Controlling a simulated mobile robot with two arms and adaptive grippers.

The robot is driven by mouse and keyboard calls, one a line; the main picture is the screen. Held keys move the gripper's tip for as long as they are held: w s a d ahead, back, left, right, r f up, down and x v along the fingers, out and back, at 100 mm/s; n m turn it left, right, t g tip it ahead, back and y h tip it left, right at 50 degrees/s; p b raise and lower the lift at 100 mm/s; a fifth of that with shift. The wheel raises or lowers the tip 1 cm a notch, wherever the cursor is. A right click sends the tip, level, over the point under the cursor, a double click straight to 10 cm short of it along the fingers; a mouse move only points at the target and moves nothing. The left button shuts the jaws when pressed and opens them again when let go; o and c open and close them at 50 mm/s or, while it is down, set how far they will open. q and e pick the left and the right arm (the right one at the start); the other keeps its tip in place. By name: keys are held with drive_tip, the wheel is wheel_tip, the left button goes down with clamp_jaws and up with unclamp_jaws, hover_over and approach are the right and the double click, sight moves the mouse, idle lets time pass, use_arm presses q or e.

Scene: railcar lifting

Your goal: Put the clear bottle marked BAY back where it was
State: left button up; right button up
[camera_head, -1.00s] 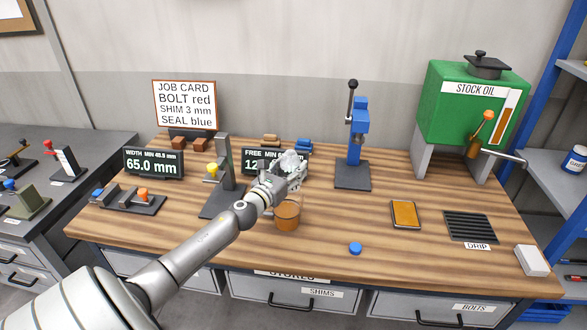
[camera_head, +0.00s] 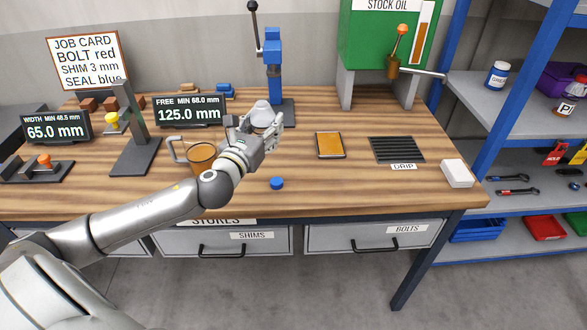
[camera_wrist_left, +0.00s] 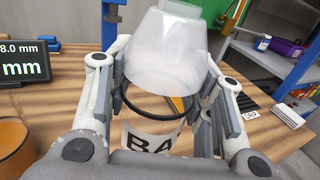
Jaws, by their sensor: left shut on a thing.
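The clear bottle (camera_wrist_left: 172,55) is between the fingers of my left gripper (camera_wrist_left: 165,95) in the left wrist view. It looks whitish and see-through, with a label reading "BA"; the rest of the label is hidden. In the head view, the bottle (camera_head: 262,114) shows its pale top above my left gripper (camera_head: 264,132). The gripper is shut on it over the workbench, right of the amber jug. Fingers hide the bottle's lower part, so I cannot tell whether it touches the bench. My right gripper is not in view.
The amber jug (camera_head: 201,157) stands left of the gripper. A blue cap (camera_head: 277,183) lies in front. Blue-framed shelves (camera_head: 490,105) hold jars and tools.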

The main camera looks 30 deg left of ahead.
use_arm(q)
drive_tip(key=shift+s+d+f, duration=0.25)
drive_tip(key=shift+d+f, duration=0.1)
drive_tip(key=shift+f, duration=0.05)
drive_tip(key=shift+w+a+f, duration=0.1)
drive_tip(key=shift+w+a, duration=0.05)
drive_tip(key=w+a+f, duration=0.1)
drive_tip(key=w+f, duration=0.3)
drive_tip(key=w+a+f+b, duration=0.1)
drive_tip(key=w+a+f, duration=0.1)
drive_tip(key=w+f, duration=0.2)
drive_tip(key=w+a+f+b, duration=0.1)
drive_tip(key=w+a+f, duration=0.1)
drive_tip(key=w+f, duration=0.2)
drive_tip(key=shift+w+a+f, duration=0.1)
drive_tip(key=shift+a+f, duration=0.05)
drive_tip(key=shift+f, duration=0.25)
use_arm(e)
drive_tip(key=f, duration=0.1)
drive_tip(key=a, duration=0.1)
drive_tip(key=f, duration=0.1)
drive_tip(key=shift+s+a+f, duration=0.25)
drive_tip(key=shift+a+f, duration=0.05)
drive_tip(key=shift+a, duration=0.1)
